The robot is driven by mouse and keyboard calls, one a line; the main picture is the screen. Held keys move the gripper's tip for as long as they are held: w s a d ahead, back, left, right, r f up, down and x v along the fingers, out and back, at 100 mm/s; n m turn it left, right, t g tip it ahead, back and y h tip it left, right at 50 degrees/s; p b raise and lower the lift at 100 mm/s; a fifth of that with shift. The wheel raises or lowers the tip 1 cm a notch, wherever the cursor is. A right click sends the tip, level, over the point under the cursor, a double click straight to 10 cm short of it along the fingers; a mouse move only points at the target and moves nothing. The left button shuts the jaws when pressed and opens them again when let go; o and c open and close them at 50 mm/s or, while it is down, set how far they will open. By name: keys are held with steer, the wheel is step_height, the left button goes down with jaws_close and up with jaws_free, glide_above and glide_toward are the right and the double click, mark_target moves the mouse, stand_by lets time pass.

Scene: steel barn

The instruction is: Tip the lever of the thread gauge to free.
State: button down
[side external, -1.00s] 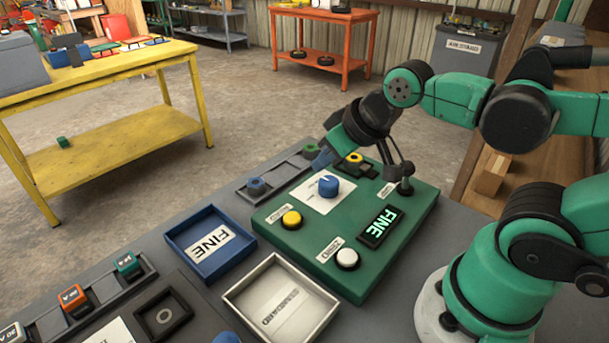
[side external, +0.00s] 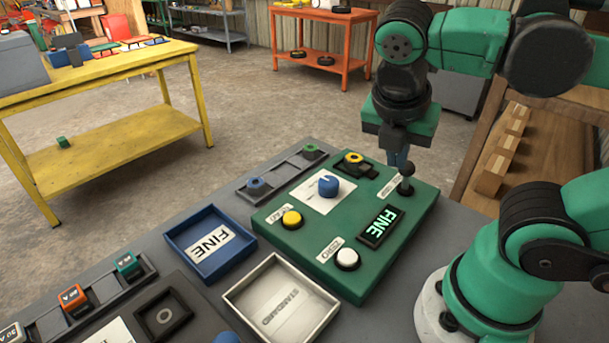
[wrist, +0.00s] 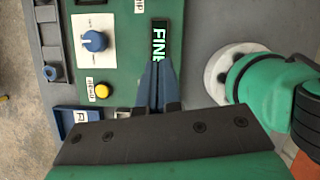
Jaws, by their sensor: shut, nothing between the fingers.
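The thread gauge is a green box (side external: 340,262) on the grey bench, with a lit display (side external: 380,227) reading FINE. Its lever (side external: 406,170), a short stem with a black knob, stands roughly upright near the far right corner, beside a small white label. I do not make out the lever in the wrist view. My gripper (side external: 398,158) points down, its shut blue fingers just left of the knob in the side view; I cannot tell whether they touch it. The fingers (wrist: 157,85) also show shut and empty in the wrist view, partly over the display.
The gauge top also bears a blue dial (side external: 328,186), a yellow button (side external: 292,220), a white button (side external: 347,259) and a yellow ring (side external: 354,158) in a black holder. A blue tray (side external: 180,262) and a white tray (side external: 235,306) lie in front and left.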

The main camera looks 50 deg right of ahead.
mark_target(406, 176)
steer(key=x, duration=0.9)
steer(key=shift+w+f, duration=0.1)
steer(key=shift+f, duration=0.05)
steer(key=d, duration=0.2)
steer(key=shift+w+d, duration=0.25)
steer(key=shift+d, duration=0.1)
steer(key=shift+w+d, duration=0.15)
steer(key=shift+d, duration=0.55)
steer(key=shift+d+r+y, duration=0.25)
steer(key=shift+r+y, duration=0.1)
steer(key=shift+y, duration=0.05)
